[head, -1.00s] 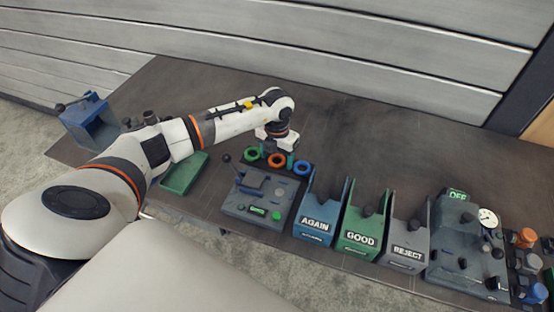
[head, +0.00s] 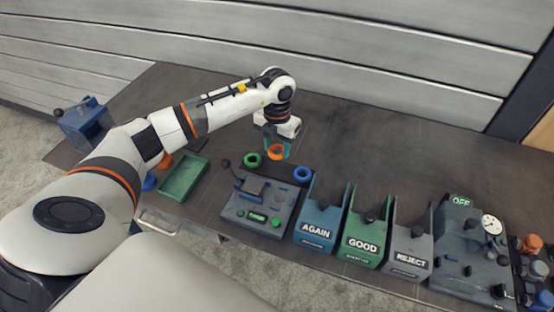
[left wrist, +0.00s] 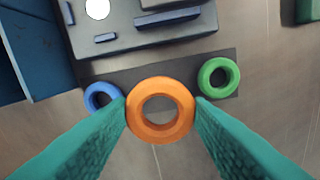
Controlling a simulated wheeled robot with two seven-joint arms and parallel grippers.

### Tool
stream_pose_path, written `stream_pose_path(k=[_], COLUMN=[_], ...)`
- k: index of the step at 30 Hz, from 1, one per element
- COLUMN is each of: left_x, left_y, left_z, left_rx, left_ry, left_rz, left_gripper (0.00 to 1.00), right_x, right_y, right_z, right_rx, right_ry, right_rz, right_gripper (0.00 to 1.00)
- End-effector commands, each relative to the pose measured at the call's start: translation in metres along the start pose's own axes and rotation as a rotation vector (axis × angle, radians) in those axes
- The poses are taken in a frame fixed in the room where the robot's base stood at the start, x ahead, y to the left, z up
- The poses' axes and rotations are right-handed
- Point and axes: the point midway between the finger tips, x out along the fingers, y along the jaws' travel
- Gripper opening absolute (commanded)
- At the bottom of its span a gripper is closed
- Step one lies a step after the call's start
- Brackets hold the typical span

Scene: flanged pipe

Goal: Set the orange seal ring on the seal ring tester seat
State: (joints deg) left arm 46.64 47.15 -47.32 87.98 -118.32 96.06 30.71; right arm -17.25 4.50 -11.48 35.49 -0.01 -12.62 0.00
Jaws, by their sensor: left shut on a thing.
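The orange seal ring (head: 276,152) is between the fingertips of my left gripper (head: 274,147), which is shut on it. In the left wrist view the orange ring (left wrist: 160,110) is gripped at both sides by the teal fingers (left wrist: 160,116). It appears raised above the dark strip (left wrist: 125,72) where the blue ring (head: 303,174) and the green ring (head: 252,160) sit. The grey tester (head: 262,205) stands in front of the rings, with a raised block (head: 252,186) and a small green display. I cannot make out its seat clearly. My right gripper is not in view.
Bins marked AGAIN (head: 317,228), GOOD (head: 361,242) and REJECT (head: 409,257) stand right of the tester. A green tray (head: 183,180) is to its left. A dark device marked OFF (head: 462,260) stands far right. The table behind the rings is clear.

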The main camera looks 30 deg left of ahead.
Motion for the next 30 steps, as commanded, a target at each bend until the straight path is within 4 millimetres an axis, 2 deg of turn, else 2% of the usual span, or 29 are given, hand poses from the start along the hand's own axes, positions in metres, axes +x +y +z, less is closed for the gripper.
stream_pose_path(k=[6,15,26,30], left_x=[-0.032,-0.060,-0.063,-0.060], left_y=[0.000,0.000,0.000,0.001], left_z=[0.000,0.000,0.000,0.000], left_rx=[0.000,0.000,0.000,-0.016], left_ry=[0.001,-0.001,-0.002,-0.002], left_rz=[0.001,0.000,0.000,0.001], left_gripper=[0.24,0.24,0.24,0.24], right_x=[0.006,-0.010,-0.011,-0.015], right_y=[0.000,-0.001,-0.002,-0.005], right_z=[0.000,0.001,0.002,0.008], right_rx=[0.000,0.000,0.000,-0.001], right_ry=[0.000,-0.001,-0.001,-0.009], right_rz=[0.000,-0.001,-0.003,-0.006], right_gripper=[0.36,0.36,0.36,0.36])
